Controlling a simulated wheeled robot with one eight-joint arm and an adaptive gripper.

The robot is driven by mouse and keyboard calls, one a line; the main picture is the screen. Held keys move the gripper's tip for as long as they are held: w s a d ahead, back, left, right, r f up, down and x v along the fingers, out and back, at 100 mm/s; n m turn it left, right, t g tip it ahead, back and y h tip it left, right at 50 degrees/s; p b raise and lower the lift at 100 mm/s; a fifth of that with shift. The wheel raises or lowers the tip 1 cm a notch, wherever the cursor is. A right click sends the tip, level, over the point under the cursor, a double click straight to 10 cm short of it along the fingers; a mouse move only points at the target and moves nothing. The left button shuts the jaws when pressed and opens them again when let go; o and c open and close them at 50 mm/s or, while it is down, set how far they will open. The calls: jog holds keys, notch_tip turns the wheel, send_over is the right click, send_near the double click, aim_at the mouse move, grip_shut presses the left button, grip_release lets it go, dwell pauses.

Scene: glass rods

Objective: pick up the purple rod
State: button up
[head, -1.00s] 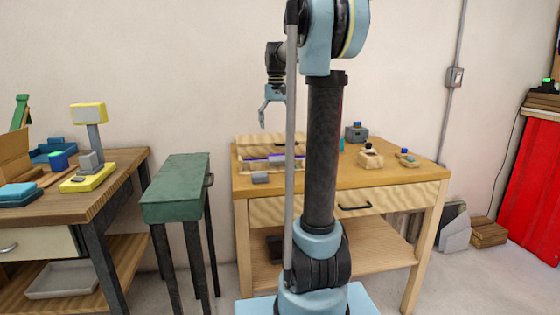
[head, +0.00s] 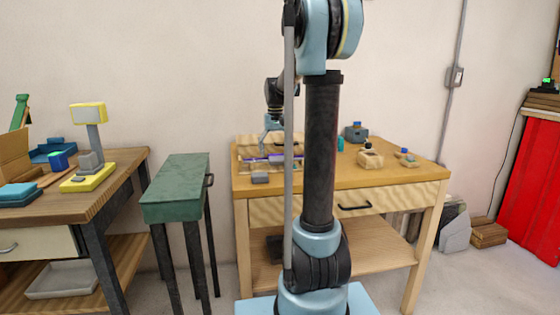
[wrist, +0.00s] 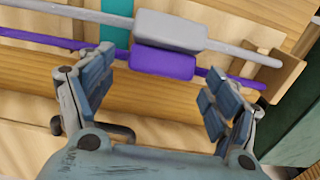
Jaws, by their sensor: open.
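The purple rod (wrist: 162,63) shows in the wrist view as a thin bar with a thicker purple block at its middle. In the head view the purple rod (head: 254,159) lies in a wooden holder on the wooden workbench (head: 400,177). A grey rod (wrist: 170,32) with a grey block runs alongside it, on the far side in the wrist view. My gripper (wrist: 160,64) is open and empty, its two fingers spread on either side of the purple block. I cannot tell whether they touch it. In the head view my gripper (head: 272,126) is just above the rods, partly hidden by my own arm.
A wooden end support (wrist: 285,78) stands at the right end of the rods. A teal strip (wrist: 116,25) passes behind them. Small wooden blocks (head: 370,159) sit to the right on the bench. A green stand (head: 178,185) is left of the bench.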

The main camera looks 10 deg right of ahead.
jog(key=shift+f, duration=0.15)
jog(key=c, duration=0.9)
jog(key=shift+s, duration=0.1)
jog(key=shift+c, duration=0.6)
